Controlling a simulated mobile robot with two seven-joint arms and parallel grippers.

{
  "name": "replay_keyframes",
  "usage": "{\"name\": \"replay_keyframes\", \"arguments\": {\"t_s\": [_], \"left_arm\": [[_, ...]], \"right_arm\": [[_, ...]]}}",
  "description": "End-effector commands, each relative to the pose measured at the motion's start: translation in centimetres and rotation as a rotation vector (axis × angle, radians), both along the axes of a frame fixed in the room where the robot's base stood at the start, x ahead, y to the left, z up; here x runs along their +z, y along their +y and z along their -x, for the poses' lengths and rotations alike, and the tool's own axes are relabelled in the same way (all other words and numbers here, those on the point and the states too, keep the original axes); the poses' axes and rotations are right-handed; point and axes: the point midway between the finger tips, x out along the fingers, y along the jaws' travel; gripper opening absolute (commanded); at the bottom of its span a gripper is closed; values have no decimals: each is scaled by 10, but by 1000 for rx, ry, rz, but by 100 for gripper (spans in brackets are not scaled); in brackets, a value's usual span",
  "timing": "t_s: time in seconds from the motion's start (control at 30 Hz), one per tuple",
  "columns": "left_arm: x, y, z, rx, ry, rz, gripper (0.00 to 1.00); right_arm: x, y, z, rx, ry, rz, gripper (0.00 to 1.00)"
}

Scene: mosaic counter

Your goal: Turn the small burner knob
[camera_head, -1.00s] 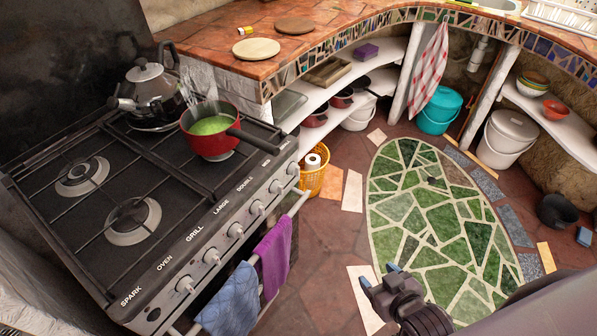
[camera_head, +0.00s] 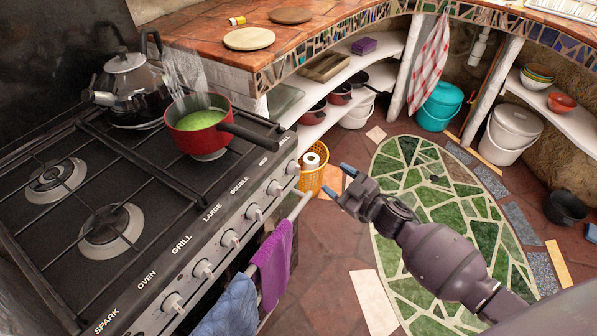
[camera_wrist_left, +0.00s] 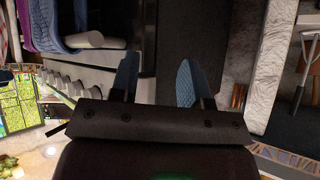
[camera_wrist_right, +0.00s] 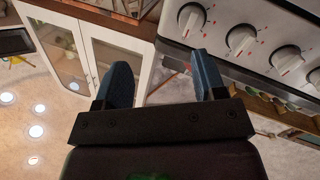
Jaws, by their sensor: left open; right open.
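A row of several round knobs runs along the stove (camera_head: 110,170) front in the head view. The knob at the far right end (camera_head: 293,167) is near the towel rail's end; the label above it is too small to read, so I cannot confirm it is the small burner's. My right gripper (camera_head: 337,181) is open and empty, right of that knob and apart from it. The right wrist view shows knobs (camera_wrist_right: 240,40) beyond the fingers (camera_wrist_right: 160,65). My left gripper (camera_wrist_left: 157,70) is open and empty in the left wrist view and outside the head view.
A red pot (camera_head: 195,139) with green contents and a kettle (camera_head: 130,80) stand on the hob, the pot's handle reaching toward the front edge. Purple (camera_head: 275,255) and blue (camera_head: 230,308) towels hang on the rail. A yellow basket (camera_head: 312,172) stands on the floor behind my right gripper.

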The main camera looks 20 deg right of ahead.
Motion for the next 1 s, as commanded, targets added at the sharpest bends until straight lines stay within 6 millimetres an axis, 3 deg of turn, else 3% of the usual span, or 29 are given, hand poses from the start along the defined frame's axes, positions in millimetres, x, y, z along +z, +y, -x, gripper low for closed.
{"name": "replay_keyframes", "arguments": {"t_s": [0.17,0.47,1.0], "left_arm": [[7,-1,-3,2,-12,2,43],[3,-1,1,9,3,6,43],[-13,-1,8,9,32,5,43]], "right_arm": [[-15,7,11,114,44,-84,64],[-12,18,14,181,89,-206,64],[-15,63,-52,178,91,-205,64]]}}
